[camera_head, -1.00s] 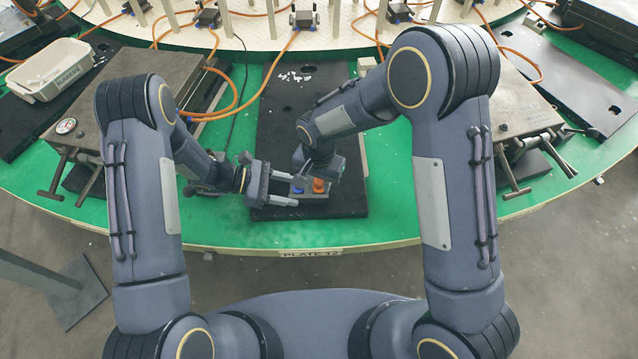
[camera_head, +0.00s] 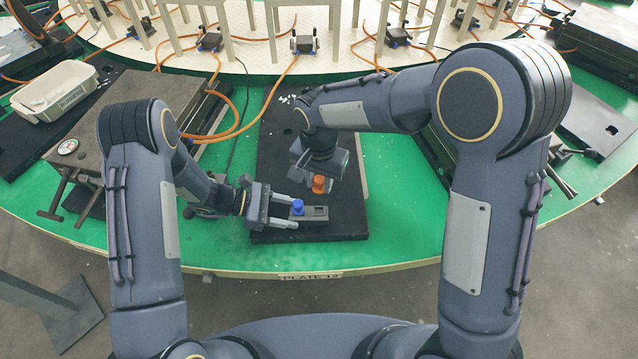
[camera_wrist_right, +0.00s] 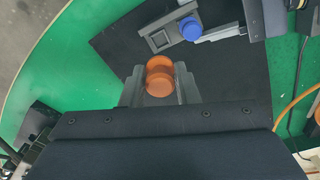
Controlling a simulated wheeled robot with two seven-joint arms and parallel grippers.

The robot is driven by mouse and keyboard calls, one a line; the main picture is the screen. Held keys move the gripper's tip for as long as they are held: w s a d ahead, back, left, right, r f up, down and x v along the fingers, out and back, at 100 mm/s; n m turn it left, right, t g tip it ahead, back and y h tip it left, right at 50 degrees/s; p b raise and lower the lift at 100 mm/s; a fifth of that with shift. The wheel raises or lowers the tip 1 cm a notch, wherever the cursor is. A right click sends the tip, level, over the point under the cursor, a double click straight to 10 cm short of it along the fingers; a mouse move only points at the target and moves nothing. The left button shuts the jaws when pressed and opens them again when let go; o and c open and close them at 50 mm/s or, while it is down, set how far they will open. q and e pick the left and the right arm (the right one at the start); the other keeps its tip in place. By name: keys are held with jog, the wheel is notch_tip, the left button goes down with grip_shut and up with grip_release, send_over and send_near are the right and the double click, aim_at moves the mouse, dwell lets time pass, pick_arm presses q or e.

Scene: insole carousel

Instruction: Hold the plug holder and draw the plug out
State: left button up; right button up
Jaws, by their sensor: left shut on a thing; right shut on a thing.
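The plug holder (camera_head: 317,213) is a small grey block on the black plate. A blue plug (camera_head: 297,206) stands at its left end, and its right part shows an empty square socket. My left gripper (camera_head: 285,212) is shut on the holder from the left. The orange plug (camera_head: 319,184) is above the plate, held in my right gripper (camera_head: 318,178). In the right wrist view the orange plug (camera_wrist_right: 159,76) sits between the fingers, apart from the holder (camera_wrist_right: 160,40). The blue plug (camera_wrist_right: 191,28) shows beside the empty socket there. The lower part of the orange plug is hidden.
The black plate (camera_head: 345,222) lies on the green round table (camera_head: 405,200). A white bin (camera_head: 55,92) and a grey press with a gauge (camera_head: 68,147) stand at the left. Orange hoses (camera_head: 232,125) run behind. The plate's right front is clear.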

pick_arm(q)
jog(key=o, duration=1.1)
jog(key=v, duration=1.2)
jog(key=shift+f, duration=0.1)
